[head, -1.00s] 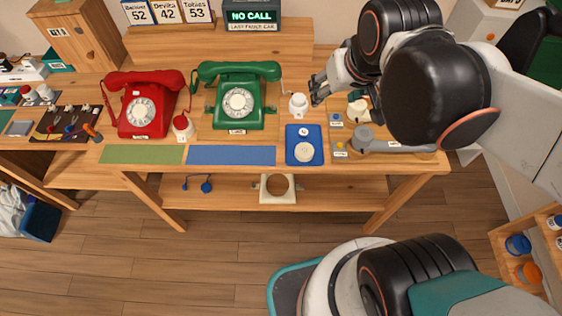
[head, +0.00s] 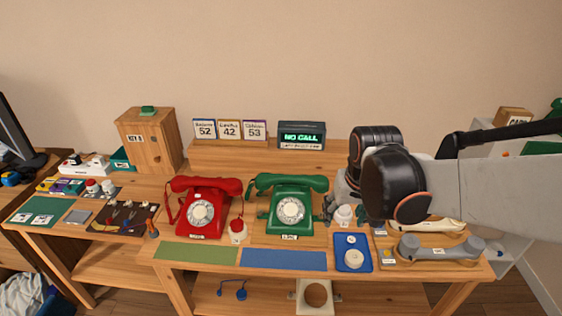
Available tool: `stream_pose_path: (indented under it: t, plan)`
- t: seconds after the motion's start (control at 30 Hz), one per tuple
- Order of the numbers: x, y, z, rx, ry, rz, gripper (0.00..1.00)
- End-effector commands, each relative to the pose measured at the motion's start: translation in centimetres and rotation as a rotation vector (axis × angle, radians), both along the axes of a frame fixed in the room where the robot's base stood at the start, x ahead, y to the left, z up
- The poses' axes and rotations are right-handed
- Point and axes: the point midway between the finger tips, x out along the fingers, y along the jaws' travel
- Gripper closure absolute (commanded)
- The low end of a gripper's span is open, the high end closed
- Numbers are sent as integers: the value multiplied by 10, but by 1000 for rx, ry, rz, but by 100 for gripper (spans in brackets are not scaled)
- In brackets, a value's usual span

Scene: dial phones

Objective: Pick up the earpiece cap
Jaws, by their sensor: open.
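A cream round cap-like disc (head: 354,259) lies on the blue tray (head: 341,266), right of centre on the bench. A smaller white round piece (head: 351,239) lies behind it on the same tray. I cannot tell for certain which piece is the earpiece cap. My gripper (head: 329,208) is open, between the green phone and a white knobbed piece (head: 344,216), behind the tray. The fingers are small and partly hidden by my arm, and I cannot tell whether they touch anything.
A green dial phone (head: 291,209) and a red dial phone (head: 201,211) stand to the left. A grey handset (head: 438,249) and a cream handset (head: 440,226) lie at the right. A red-topped white piece (head: 238,231) stands between the phones. The blue mat (head: 284,260) is bare.

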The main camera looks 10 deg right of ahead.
Motion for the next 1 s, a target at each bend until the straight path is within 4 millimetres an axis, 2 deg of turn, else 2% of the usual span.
stream_pose_path:
  t: [0.23,0.4,0.6,0.83,1.0]
  plan:
    - [15,-27,-23,22,83,-88,44]
    - [25,-55,-52,47,170,-181,44]
    - [27,-78,-83,70,245,-262,44]
    - [26,-85,-102,79,275,-289,44]
    - [26,-85,-133,78,274,-289,44]
